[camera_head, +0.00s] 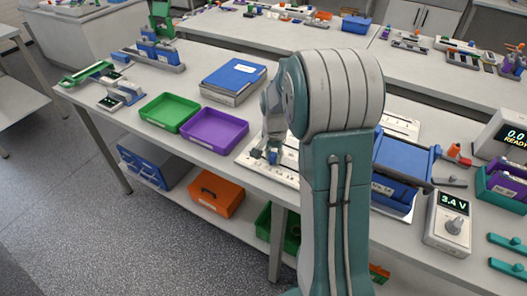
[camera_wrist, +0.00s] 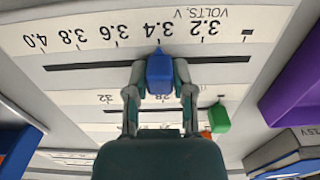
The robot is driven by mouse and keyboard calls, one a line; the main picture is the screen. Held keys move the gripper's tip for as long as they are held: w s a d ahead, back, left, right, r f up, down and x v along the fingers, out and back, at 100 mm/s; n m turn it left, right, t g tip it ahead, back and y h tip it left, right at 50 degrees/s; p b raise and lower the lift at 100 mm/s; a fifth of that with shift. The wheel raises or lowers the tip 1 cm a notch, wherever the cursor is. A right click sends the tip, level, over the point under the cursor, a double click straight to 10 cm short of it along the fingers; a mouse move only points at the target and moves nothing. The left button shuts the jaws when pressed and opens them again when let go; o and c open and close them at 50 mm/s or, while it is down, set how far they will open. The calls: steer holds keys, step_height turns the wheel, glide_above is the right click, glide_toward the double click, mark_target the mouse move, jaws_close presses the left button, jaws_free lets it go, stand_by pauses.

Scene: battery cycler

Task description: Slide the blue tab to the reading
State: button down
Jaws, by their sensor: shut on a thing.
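The blue tab (camera_wrist: 159,74) sits in the slot of a white scale board (camera_wrist: 75,35) marked VOLTS, upside down in the wrist view. My gripper (camera_wrist: 159,88) is shut on the tab, one finger on each side. The tab's pointed tip is by the 3.4 label, between 3.2 and 3.6. The exact tick under it is hard to make out. In the head view my gripper (camera_head: 273,153) is low over the board (camera_head: 250,163), largely behind my arm. A meter (camera_head: 451,222) at the right reads 3.4 V.
A purple tray (camera_head: 214,130) and a green tray (camera_head: 169,112) stand left of the board. A blue binder (camera_head: 233,78) lies behind them.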

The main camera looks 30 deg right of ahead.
mark_target(273, 154)
steer(key=shift+c, duration=2.4)
jaws_free()
steer(key=shift+a+f, duration=0.1)
step_height(273, 154, up, 12)
steer(key=s+a+r+n+t, duration=0.2)
steer(key=s+a+r+n, duration=0.3)
steer(key=s+a+r, duration=0.3)
steer(key=s+a+f+n+t, duration=0.1)
steer(key=s+a+n+t, duration=0.2)
steer(key=s, duration=1.1)
steer(key=a+n, duration=0.3)
steer(key=shift+a+t, duration=0.3)
steer(key=shift+a, duration=0.1)
